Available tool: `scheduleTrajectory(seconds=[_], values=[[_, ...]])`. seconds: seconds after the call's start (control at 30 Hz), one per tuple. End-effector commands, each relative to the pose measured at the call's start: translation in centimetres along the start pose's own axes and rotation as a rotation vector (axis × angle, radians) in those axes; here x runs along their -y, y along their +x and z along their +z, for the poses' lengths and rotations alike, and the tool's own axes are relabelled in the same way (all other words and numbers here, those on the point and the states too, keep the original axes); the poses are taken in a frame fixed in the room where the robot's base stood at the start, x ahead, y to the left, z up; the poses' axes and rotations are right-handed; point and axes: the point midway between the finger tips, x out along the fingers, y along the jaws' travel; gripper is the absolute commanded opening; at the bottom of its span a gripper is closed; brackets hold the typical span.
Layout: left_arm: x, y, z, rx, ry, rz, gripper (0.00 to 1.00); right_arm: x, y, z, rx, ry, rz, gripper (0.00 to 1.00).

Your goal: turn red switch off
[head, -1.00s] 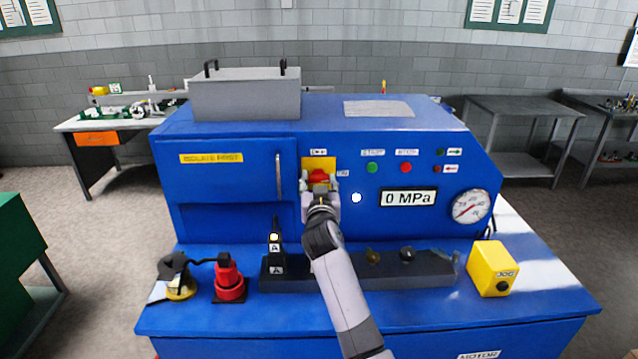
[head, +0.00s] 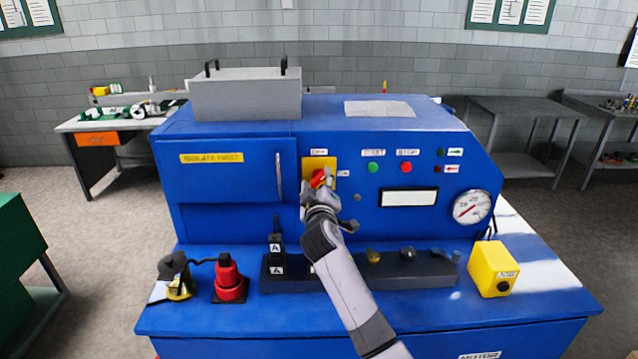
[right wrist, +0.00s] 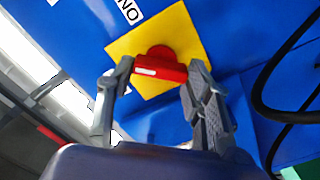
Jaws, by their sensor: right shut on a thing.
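The red switch (head: 319,177) is a rotary handle on a yellow plate (head: 318,163) on the front of the blue machine. In the head view it stands tilted and is partly hidden by my right gripper (head: 322,184). In the right wrist view the red handle (right wrist: 160,69) lies between the two fingertips of my right gripper (right wrist: 162,70), which is shut on it. A white mark shows near the handle's left end. An ON label (right wrist: 130,10) shows beside the yellow plate (right wrist: 180,32). My left gripper is not in view.
The display (head: 409,198) is blank. A green button (head: 373,168) and a red button (head: 407,168) sit right of the switch. A cabinet door handle (head: 278,175) is close on its left. A dark block (head: 430,270) and a yellow box (head: 492,268) stand on the ledge below.

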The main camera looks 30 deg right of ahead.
Motion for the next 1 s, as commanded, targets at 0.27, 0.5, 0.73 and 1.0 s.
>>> scheduleTrajectory(seconds=[0.27, 0.5, 0.73, 1.0], values=[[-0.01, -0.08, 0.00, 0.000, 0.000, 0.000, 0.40, 0.13, 0.00, 0.03, -0.001, -0.266, -0.001, 0.19], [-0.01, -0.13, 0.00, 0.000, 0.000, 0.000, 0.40, 0.20, 0.01, 0.07, -0.001, -0.479, -0.001, 0.19], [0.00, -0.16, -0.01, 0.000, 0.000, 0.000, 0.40, 0.31, -0.01, 0.11, 0.000, -0.636, -0.002, 0.19], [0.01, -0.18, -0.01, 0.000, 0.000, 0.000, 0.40, 0.37, -0.02, 0.16, 0.000, -0.741, -0.003, 0.19]])
